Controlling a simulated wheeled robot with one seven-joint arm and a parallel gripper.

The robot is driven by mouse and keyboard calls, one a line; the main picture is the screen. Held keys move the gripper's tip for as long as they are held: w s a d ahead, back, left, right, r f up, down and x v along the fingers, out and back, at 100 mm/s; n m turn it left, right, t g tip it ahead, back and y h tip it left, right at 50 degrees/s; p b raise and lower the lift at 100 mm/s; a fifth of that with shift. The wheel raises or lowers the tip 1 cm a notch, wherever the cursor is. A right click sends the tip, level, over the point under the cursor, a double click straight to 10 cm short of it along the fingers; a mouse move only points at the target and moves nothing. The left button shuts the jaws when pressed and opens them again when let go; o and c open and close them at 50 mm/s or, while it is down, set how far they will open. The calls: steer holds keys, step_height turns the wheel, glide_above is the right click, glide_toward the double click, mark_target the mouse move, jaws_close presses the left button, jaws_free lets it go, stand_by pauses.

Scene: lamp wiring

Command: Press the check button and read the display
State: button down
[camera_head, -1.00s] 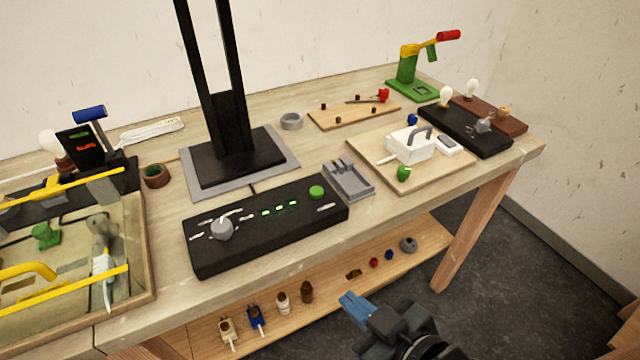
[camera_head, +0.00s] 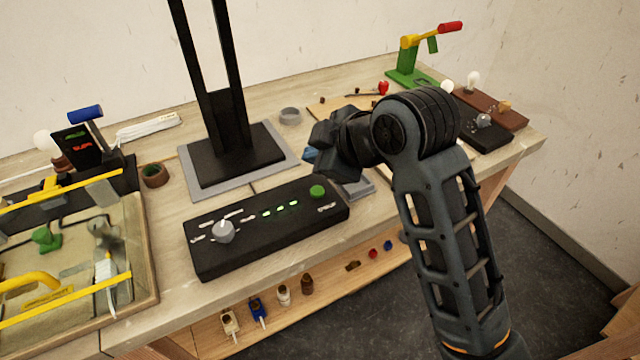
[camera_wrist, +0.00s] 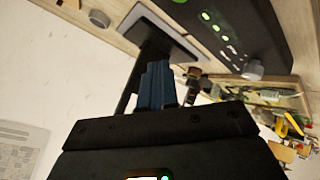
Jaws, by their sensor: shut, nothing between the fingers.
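A black control box (camera_head: 240,250) lies near the table's front edge, with a green round button (camera_head: 317,191) at its right end, a grey knob (camera_head: 223,232) at its left and a row of lit green marks (camera_head: 280,209) between them. My gripper (camera_head: 309,154) is shut and empty, above the table just behind and above the green button, apart from it. In the wrist view my blue fingers (camera_wrist: 157,84) are together, and the control box (camera_wrist: 240,30) shows at the upper right with its knob (camera_wrist: 252,70).
A black post on a grey base (camera_head: 190,172) stands behind the box, close to my gripper. A small display stand (camera_head: 78,145) with green and red digits is at left, beside a wooden tray (camera_head: 148,270). My arm hides much of the table's right side.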

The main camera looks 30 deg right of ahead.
steer(key=shift+w+d+r+n, duration=0.2)
steer(key=shift+w+d+r, duration=0.15)
steer(key=shift+r, duration=0.15)
steer(key=shift+w+d+r+n, duration=0.2)
steer(key=shift+d+r, duration=0.1)
steer(key=shift+r, duration=0.2)
steer(key=shift+f, duration=0.1)
steer(key=b, duration=0.7)
glide_above(320, 193)
step_height(320, 193, down, 6)
steer(key=shift+s+f, duration=0.1)
steer(key=shift+f, duration=0.15)
steer(key=shift+f+b, duration=0.45)
steer(key=shift+f, duration=0.65)
steer(key=shift+f, duration=0.4)
